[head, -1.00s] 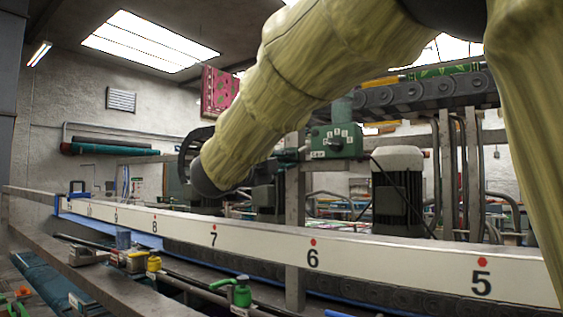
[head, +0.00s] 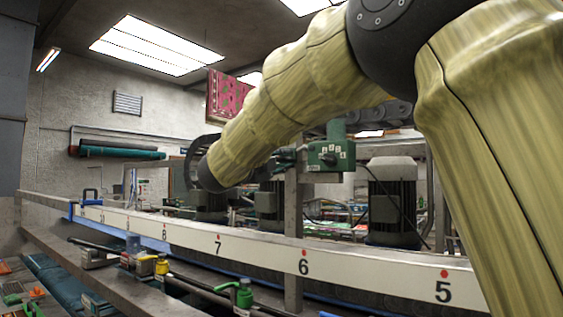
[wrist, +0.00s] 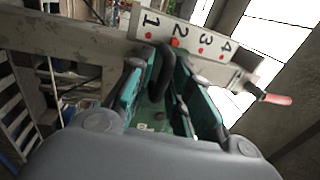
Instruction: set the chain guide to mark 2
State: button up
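A long white rail (head: 263,248) with red dots and black numbers crosses the head view, with 5 to 8 readable. A blue clamp-like piece (head: 92,196) sits at its far left end; I cannot tell if this is the chain guide. In the wrist view a short white plate (wrist: 222,66) bears marks 1 to 4, with a larger orange-red dot at mark 2 (wrist: 175,43). My gripper (wrist: 163,57) has its teal-sided fingers apart, pointing towards this plate. A dark curved piece (wrist: 168,75) shows between them; contact is unclear. In the head view the arm's end is largely hidden.
A red-handled lever (wrist: 275,99) sticks out beside the short plate. A green box (head: 331,155) with small white marks is mounted on a post. A green-topped fitting (head: 243,292) and a yellow one (head: 162,267) stand before the rail. A grey motor (head: 392,205) stands behind it.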

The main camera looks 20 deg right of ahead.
jog(key=shift+o, duration=0.2)
jog(key=v, duration=1.2)
jog(key=x, duration=1.2)
jog(key=shift+f, duration=0.1)
jog(key=shift+f, duration=0.1)
dwell(0.5)
